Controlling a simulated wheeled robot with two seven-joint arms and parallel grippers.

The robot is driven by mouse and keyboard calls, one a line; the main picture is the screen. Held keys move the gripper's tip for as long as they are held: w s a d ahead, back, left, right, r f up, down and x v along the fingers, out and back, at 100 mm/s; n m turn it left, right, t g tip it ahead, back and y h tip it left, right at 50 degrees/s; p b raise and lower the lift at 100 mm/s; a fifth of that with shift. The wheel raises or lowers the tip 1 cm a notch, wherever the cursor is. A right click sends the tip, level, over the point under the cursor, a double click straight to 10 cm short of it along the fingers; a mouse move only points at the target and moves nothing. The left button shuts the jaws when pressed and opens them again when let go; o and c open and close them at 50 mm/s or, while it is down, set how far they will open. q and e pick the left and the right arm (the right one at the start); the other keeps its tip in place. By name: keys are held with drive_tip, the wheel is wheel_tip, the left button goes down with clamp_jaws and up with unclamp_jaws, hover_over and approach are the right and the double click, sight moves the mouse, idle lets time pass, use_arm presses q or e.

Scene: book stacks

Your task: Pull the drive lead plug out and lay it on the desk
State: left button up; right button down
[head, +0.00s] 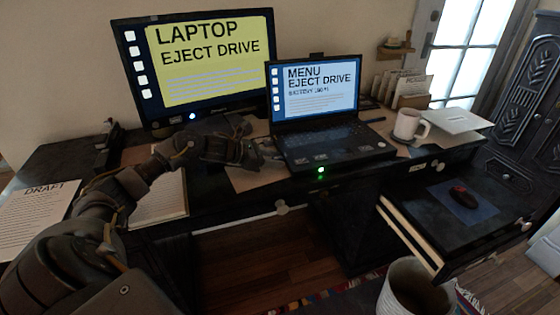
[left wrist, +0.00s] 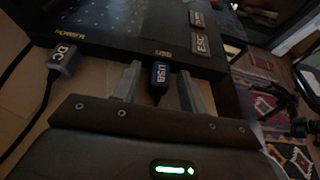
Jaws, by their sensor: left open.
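The laptop (head: 330,145) stands open on the desk (head: 240,179), its screen reading "MENU EJECT DRIVE". In the left wrist view, a blue plug marked USB (left wrist: 160,76) sits at the laptop's side edge, under the USB label, with a dark lead running back from it. My left gripper (left wrist: 158,72) is open, with one finger on each side of this plug and a visible gap to each. In the head view my left gripper (head: 258,156) is beside the laptop's left edge and hides the plug. My right gripper is not in view.
A grey DC plug (left wrist: 64,58) with its cable is left of the USB plug. A monitor (head: 205,68) stands behind my gripper. A white mug (head: 407,125) is right of the laptop. Papers (head: 158,200) lie at left. An open drawer (head: 440,215) holds a mouse.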

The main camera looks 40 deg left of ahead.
use_arm(q)
drive_tip(key=shift+b, duration=0.4)
idle(0.3)
clamp_jaws()
drive_tip(key=shift+s+a, duration=0.1)
drive_tip(key=shift+s+a+f+b, duration=0.1)
drive_tip(key=shift+s+a+b, duration=0.45)
drive_tip(key=shift+s, duration=0.3)
drive_tip(key=shift+s+a+b, duration=0.35)
drive_tip(key=shift+s+a, duration=0.3)
drive_tip(key=shift+s, duration=0.2)
drive_tip(key=shift+s+a+b, duration=0.4)
drive_tip(key=shift+s+a, duration=0.05)
drive_tip(key=shift+s, duration=0.2)
